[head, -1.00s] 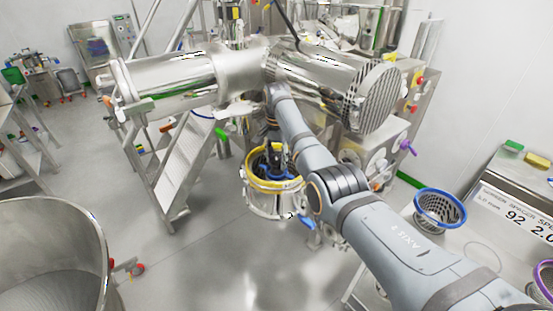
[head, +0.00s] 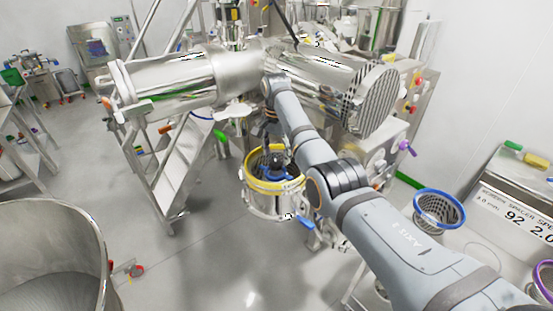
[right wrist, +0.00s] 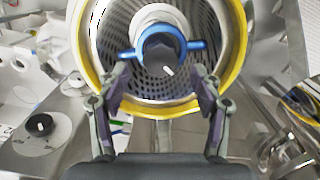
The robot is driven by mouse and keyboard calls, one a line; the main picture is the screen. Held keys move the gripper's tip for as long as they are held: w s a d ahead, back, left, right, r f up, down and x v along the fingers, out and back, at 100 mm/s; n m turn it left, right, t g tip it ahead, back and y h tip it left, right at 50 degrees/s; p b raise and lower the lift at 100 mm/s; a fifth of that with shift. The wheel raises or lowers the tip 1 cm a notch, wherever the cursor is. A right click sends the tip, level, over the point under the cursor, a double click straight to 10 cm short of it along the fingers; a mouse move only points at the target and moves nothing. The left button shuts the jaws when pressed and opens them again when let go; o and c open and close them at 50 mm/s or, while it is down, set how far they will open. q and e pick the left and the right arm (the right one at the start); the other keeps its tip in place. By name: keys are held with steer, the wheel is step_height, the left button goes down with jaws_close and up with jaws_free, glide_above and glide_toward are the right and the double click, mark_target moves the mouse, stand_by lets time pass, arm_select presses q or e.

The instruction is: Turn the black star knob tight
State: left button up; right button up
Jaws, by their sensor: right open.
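The black star knob (right wrist: 163,54) shows in the right wrist view as a dark round hub with a white mark. It sits at the middle of a blue crossbar (right wrist: 126,54), inside a perforated basket with a yellow rim (right wrist: 243,50). My right gripper (right wrist: 162,82) is open, its two fingers apart on either side just below the knob in the picture. I see no contact with the knob. In the head view my right gripper (head: 277,158) is over the yellow-rimmed vessel (head: 275,205); the knob is hard to make out there. My left gripper is not in view.
A large steel cylinder (head: 175,80) lies above and behind the vessel. Steel steps (head: 180,170) stand to its left. A blue-rimmed basket (head: 440,210) is on the right bench. A different black knob (right wrist: 40,124) is on a panel at the left of the wrist view.

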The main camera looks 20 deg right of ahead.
mark_target(277, 163)
step_height(277, 163, up, 9)
steer(key=shift+r, duration=0.2)
steer(key=shift+s+f, duration=0.1)
